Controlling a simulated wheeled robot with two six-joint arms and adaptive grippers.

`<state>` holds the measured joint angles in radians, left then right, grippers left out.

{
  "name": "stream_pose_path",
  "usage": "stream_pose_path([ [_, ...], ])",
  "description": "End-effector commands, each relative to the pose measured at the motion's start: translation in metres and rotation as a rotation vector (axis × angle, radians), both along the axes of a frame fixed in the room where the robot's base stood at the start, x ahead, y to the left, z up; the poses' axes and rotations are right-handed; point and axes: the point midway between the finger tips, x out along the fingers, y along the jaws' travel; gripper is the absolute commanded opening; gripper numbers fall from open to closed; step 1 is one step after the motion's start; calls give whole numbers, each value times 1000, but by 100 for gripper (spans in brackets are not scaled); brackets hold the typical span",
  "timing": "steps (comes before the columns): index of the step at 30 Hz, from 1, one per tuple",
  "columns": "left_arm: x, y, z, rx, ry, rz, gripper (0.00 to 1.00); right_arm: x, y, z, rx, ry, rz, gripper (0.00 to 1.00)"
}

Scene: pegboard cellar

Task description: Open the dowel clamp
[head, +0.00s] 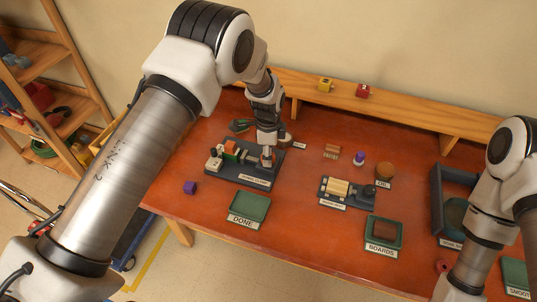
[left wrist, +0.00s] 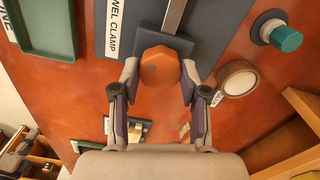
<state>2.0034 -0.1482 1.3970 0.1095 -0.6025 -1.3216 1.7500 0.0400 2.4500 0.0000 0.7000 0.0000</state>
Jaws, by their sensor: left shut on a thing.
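The dowel clamp (head: 225,176) is a dark base on the red-brown table, left of the middle in the head view. Its label reads partly "WEL CLAMP" in the left wrist view (left wrist: 113,28). A dark bar and a grey rod run up to an orange-brown, many-sided knob (left wrist: 159,67) at the clamp's end. My left gripper (head: 268,150) reaches down over the right end of the base. In the left wrist view my left gripper (left wrist: 159,84) has a finger on each side of the knob and is shut on it. My right gripper is outside the views.
A green DONE tray (head: 238,220) lies in front of the clamp. A second fixture (head: 331,201) with pale wood stands to the right, near a BOARDS tray (head: 369,243). A purple cube (head: 190,187) lies at the left. A wooden shelf (head: 400,115) runs along the back.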

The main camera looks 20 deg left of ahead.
Motion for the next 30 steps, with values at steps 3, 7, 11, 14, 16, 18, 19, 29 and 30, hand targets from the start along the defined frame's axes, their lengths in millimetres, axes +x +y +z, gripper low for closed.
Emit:
stream_pose_path([
  [3,-4,0,-5,1,12,109,9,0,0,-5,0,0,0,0],
  [7,-4,0,-5,1,11,232,9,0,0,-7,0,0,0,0],
  [11,-4,0,-6,1,12,356,10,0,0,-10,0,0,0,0],
  [14,-4,0,-6,2,12,450,10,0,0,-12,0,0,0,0],
  [16,-5,0,-6,2,13,517,9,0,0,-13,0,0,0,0],
  [18,-5,0,-6,3,13,583,10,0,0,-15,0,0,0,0],
  [19,-5,0,-6,3,13,612,10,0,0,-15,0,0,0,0],
  [29,-5,0,-6,4,12,925,10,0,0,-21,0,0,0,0],
  [30,-5,0,-6,5,12,963,10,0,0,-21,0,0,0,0],
])
